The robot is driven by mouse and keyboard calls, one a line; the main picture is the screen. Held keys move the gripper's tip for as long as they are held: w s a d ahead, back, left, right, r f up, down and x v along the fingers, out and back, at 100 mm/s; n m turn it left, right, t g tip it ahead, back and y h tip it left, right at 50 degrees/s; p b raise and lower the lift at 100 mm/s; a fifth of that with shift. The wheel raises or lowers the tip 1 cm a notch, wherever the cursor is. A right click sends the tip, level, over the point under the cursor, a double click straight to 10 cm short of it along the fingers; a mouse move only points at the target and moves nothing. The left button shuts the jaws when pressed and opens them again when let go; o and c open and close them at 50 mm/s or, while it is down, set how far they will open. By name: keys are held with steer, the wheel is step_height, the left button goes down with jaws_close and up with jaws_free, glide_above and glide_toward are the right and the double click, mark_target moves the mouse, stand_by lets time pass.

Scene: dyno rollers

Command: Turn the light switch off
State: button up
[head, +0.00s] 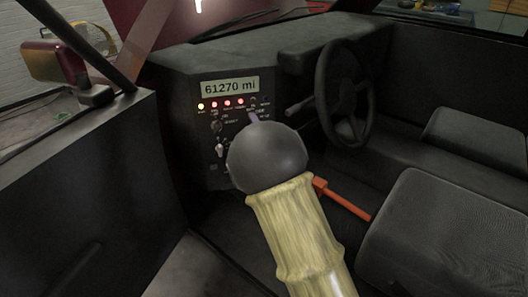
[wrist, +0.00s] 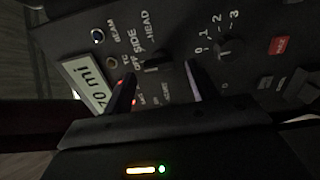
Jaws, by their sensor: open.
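The light switch (wrist: 155,63) is a small dark knob in the wrist view, with the labels OFF, SIDE and HEAD beside it. Which label it points at is too dark to tell. My gripper (wrist: 160,80) is open, with one finger to each side of the knob and the tips close to the panel. I cannot tell whether either finger touches the knob. In the head view a purplish fingertip of my gripper (head: 254,118) shows at the dashboard panel. The rest of it is hidden behind my arm's grey rounded part, and the switch is hard to make out there.
A display reading 61270 mi (head: 230,87) sits above a row of lit lamps. A numbered knob (wrist: 229,50) is right of my fingers in the wrist view, near a red button (wrist: 280,45). A steering wheel (head: 345,95), an orange lever (head: 343,199) and a seat (head: 450,235) are to the right.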

steer(key=v, duration=1.5)
steer(key=shift+s+p, duration=0.15)
steer(key=shift+p, duration=0.2)
steer(key=s+d+f+m+g+h, duration=0.55)
steer(key=d+f+m+g, duration=0.2)
steer(key=d+m, duration=0.4)
steer(key=s+d+f+m+g, duration=0.1)
steer(key=s+d+m+g, duration=0.3)
steer(key=s, duration=0.4)
steer(key=s+d+f+m+g, duration=0.1)
steer(key=s+f+m+g, duration=0.15)
steer(key=s+m, duration=0.45)
step_height(320, 180, up, 30)
steer(key=p, duration=2.8)
steer(key=shift+s+f+n+g+p, duration=0.2)
steer(key=shift+n+g+p, duration=0.1)
steer(key=shift+n+p, duration=0.15)
